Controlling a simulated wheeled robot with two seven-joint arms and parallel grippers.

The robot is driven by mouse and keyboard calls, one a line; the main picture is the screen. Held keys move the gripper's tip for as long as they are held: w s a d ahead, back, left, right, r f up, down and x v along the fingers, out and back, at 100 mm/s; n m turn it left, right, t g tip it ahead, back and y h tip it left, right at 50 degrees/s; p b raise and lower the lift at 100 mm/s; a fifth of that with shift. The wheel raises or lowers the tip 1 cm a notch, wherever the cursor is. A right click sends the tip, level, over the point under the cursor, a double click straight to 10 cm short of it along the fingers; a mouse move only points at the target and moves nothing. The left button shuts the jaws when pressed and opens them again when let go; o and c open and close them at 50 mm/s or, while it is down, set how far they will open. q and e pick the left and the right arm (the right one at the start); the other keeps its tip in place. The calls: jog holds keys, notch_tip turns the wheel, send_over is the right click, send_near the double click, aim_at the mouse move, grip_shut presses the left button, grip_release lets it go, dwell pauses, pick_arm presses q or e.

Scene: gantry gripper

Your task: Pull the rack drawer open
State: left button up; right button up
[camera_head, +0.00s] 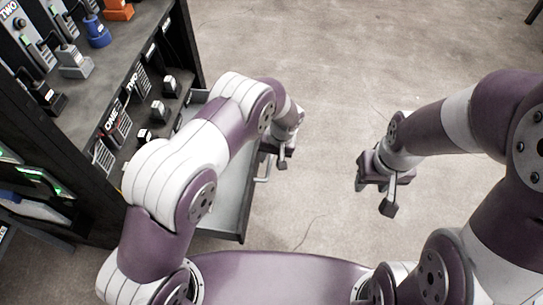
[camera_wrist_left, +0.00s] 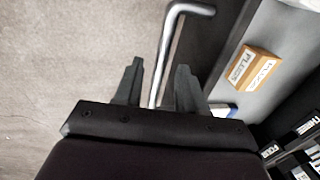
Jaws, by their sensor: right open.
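The rack drawer (camera_head: 228,218) is a grey tray with a dark front edge, and it stands out from the dark rack (camera_head: 185,50) in the head view. Its bent metal handle (camera_head: 264,172) is on the drawer's front, and in the left wrist view the handle (camera_wrist_left: 166,50) runs up between my fingers. My left gripper (camera_head: 283,158) is at the handle; in the left wrist view its fingers (camera_wrist_left: 160,75) are apart, with gaps on both sides of the bar. My left arm hides part of the drawer. My right gripper (camera_head: 375,195) is open and empty, right of the drawer.
An orange-brown labelled box (camera_wrist_left: 252,67) lies in the drawer. The rack's shelves hold several devices, including a blue one (camera_head: 98,32) and an orange one (camera_head: 118,8). The floor (camera_head: 310,60) right of the rack is clear.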

pick_arm(q)
notch_tip(320, 180, up, 12)
jog(key=d+p, duration=0.2)
jog(key=p, duration=0.3)
jog(key=shift+d+r+p, duration=0.2)
jog(key=shift+p, duration=0.2)
jog(key=shift+s, duration=0.1)
